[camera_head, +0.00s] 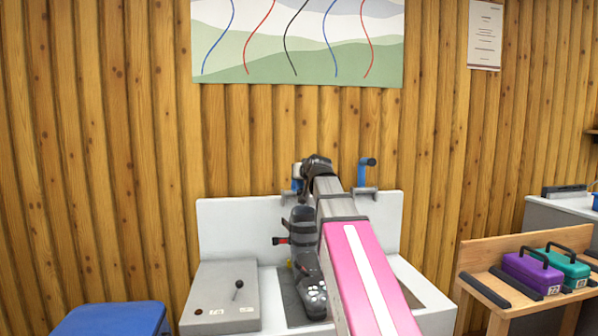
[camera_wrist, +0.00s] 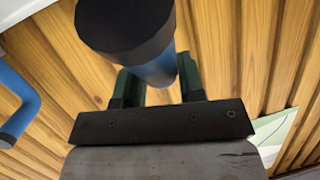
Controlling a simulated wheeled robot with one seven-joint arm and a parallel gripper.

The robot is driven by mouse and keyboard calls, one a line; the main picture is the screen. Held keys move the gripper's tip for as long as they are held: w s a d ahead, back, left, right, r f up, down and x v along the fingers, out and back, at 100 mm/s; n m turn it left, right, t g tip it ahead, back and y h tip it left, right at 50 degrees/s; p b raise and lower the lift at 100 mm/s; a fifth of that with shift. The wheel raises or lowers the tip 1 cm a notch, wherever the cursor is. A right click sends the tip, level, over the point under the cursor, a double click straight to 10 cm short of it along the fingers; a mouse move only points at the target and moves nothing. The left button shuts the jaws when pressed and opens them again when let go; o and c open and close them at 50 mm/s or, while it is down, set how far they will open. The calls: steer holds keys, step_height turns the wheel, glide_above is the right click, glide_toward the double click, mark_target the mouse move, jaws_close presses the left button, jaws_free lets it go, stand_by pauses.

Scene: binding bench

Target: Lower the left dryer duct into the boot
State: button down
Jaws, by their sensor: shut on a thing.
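The left dryer duct (camera_head: 297,185) is blue and stands at the back of the white bench, partly hidden by my wrist. In the wrist view its blue tube with a thick black end (camera_wrist: 125,28) passes between the fingers of my gripper (camera_wrist: 159,72), which is shut on it. The black boot (camera_head: 301,224), with a red buckle on its left side, stands upright in front of and below the duct, apart from it. My pink arm hides the boot's right side. The boot does not show clearly in the wrist view.
A second blue duct (camera_head: 364,174) with a black end stands to the right; a blue hooked tube (camera_wrist: 22,100) shows in the wrist view. A grey box with a lever (camera_head: 221,298) is left of the boot. A wooden bench with cases (camera_head: 535,272) stands right.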

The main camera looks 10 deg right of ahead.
steer(key=shift+s+f+t, duration=0.55)
steer(key=shift+f+t, duration=0.05)
steer(key=shift+t, duration=0.1)
steer(key=c, duration=0.7)
jaws_free()
steer(key=shift+c, duration=0.2)
steer(key=v, duration=1)
steer(key=shift+s, duration=0.4)
steer(key=shift+d, duration=0.1)
